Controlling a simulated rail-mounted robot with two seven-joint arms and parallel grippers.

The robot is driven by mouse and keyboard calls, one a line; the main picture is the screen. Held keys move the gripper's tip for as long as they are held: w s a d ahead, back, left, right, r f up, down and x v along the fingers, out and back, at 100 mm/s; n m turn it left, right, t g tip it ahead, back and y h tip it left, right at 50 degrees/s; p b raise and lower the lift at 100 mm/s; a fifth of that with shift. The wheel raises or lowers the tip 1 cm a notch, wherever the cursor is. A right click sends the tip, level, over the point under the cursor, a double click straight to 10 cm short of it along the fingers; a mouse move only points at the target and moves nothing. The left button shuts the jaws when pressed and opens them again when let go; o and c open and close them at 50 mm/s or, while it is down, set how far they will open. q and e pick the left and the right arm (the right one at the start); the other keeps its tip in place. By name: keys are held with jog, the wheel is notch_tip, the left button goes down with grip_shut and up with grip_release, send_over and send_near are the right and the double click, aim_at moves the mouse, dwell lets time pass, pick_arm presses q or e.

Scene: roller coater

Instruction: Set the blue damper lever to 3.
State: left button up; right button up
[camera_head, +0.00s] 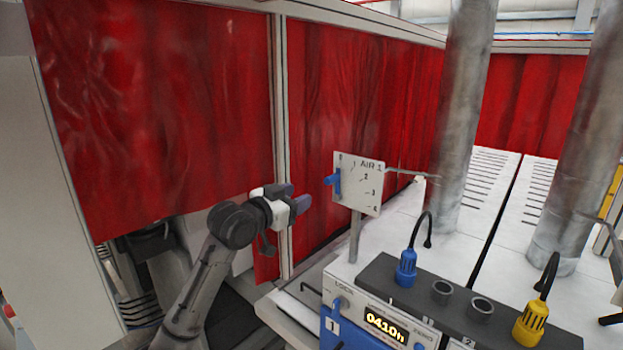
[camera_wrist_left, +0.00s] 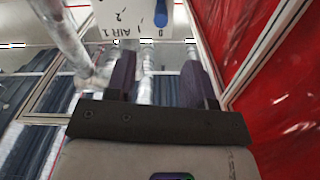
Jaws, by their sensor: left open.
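The blue damper lever (camera_head: 333,181) is at the left edge of the white AIR 1 plate (camera_head: 360,190), which stands on a post and carries a numbered scale. In the left wrist view, the lever (camera_wrist_left: 161,13) is at the top beside the plate's 0 mark, away from the 2; the plate (camera_wrist_left: 115,15) appears upside down and cut off. My left gripper (camera_head: 297,198) is left of the lever and apart from it. Its two dark fingers are spread with nothing between them, as the left wrist view also shows (camera_wrist_left: 158,80). My right gripper is not seen.
Red curtains (camera_head: 360,100) hang behind and left of the plate. A metal duct (camera_head: 463,120) rises to its right, joined by a thin rod. Below is a panel with a blue plug (camera_head: 406,268), a yellow plug (camera_head: 530,323) and a display (camera_head: 384,324). Space between gripper and lever looks clear.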

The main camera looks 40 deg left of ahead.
aim_at(324, 181)
pick_arm(q)
jog(key=w+p, duration=0.1)
jog(key=w, duration=0.2)
jog(key=w+p, duration=0.2)
jog(key=w, duration=0.2)
jog(key=w+p, duration=0.2)
jog(key=w, duration=0.2)
jog(key=shift+w+r, duration=0.25)
jog(key=shift+r, duration=0.05)
jog(key=shift+w+f+p, duration=0.1)
jog(key=shift+w+p, duration=0.2)
jog(key=shift+w, duration=0.75)
jog(key=shift+c, duration=0.4)
jog(key=c, duration=0.3)
grip_shut()
